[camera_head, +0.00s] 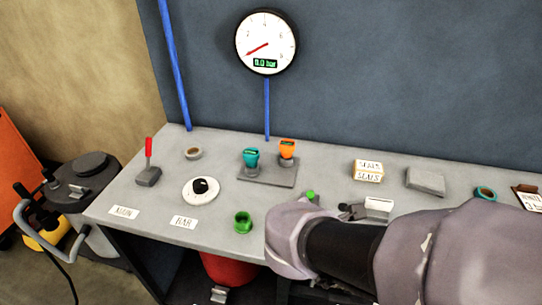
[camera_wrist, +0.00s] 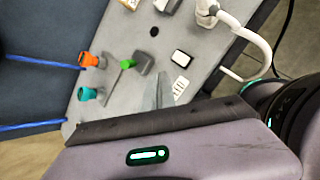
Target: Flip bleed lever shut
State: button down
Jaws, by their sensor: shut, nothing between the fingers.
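The bleed lever appears to be the small green-tipped lever (camera_head: 310,195) on the bench, right of the teal and orange fittings. It also shows in the wrist view as a green handle (camera_wrist: 128,63) beside a grey block (camera_wrist: 144,62). My gripper (camera_wrist: 165,88) is shut and empty, above the bench. In the wrist view its fingers are below and right of the lever, apart from it in the picture. In the head view my wrist stands in front of the bench just below the lever and hides part of the area around it.
The teal fitting (camera_head: 251,158) and orange fitting (camera_head: 287,150) stand on a plate (camera_head: 267,175). A white block (camera_head: 378,207) lies to the right. The wall gauge (camera_head: 266,42) reads 0.0 bar.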

jog(key=a+n, duration=0.1)
jog(key=n, duration=0.1)
jog(key=w+a+f+n, duration=0.1)
jog(key=a+n, duration=0.1)
jog(key=n, duration=0.1)
jog(key=a+f+n+t, duration=0.1)
jog(key=n, duration=0.1)
jog(key=shift+w+a+y, duration=0.25)
jog(key=shift+w+y, duration=0.15)
jog(key=b+x, duration=0.6)
jog(key=x, duration=0.4)
jog(key=shift+w+d+f, duration=0.1)
jog(key=shift+f, duration=0.35)
jog(key=w+r, duration=0.1)
jog(key=w+d+r+p, duration=0.1)
jog(key=shift+w+d+r+p, duration=0.3)
jog(key=shift+w+d+r, duration=0.05)
jog(key=shift+w+r, duration=0.05)
jog(key=shift+r+p, duration=0.15)
jog(key=shift+p, duration=0.15)
